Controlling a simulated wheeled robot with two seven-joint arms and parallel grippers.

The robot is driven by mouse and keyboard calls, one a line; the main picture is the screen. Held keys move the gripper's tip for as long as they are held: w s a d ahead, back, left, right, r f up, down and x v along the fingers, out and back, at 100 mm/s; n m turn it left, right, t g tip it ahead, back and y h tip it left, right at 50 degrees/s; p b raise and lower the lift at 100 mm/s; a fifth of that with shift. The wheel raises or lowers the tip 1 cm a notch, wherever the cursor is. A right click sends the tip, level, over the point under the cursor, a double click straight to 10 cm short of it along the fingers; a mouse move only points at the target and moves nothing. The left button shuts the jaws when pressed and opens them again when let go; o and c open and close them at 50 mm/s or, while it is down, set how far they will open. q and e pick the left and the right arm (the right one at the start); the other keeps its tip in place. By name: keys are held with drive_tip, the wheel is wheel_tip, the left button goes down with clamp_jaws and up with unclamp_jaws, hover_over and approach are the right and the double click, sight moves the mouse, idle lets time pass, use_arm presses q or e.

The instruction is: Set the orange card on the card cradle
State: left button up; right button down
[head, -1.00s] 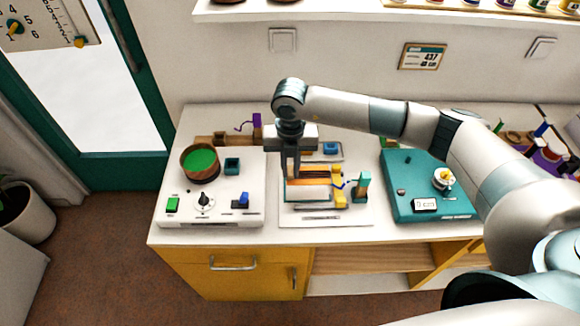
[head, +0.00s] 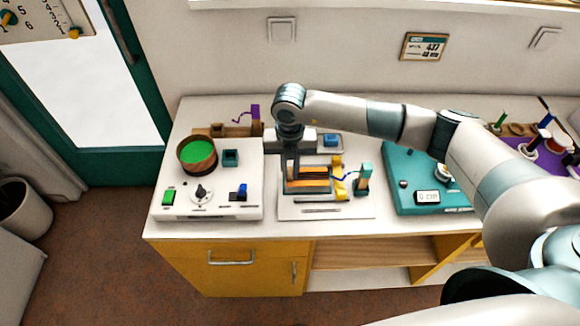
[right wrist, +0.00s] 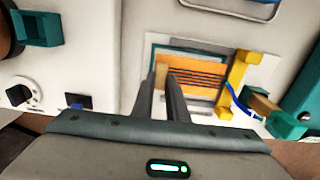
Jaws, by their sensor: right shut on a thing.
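The orange card (head: 312,184) is a flat orange piece by the yellow blocks on the white board at the table's middle. In the right wrist view the orange card (right wrist: 200,82) lies among several dark parallel lines, with a teal edge beyond. My right gripper (head: 291,182) points down at the card's left end and is shut on it; its fingers (right wrist: 167,75) hide that end. I cannot clearly tell the card cradle apart from the fixture with yellow blocks (right wrist: 238,70) around the card. Whether the card touches the fixture is unclear. My left gripper is out of view.
A white panel (head: 225,207) with a green-filled round bowl (head: 198,155) and a knob stands left. A teal device (head: 405,175) stands right. A small teal post (head: 364,178) with a blue wire is close by the fixture. My right arm spans the table's right side.

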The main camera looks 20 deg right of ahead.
drive_tip(key=shift+f, duration=0.55)
drive_tip(key=shift+f+b, duration=0.15)
drive_tip(key=shift+b, duration=0.15)
drive_tip(key=shift+f+b, duration=0.35)
drive_tip(key=shift+f, duration=0.05)
drive_tip(key=shift+f, duration=0.15)
idle(0.5)
drive_tip(key=c, duration=1.7)
unclamp_jaws()
drive_tip(key=shift+o, duration=0.2)
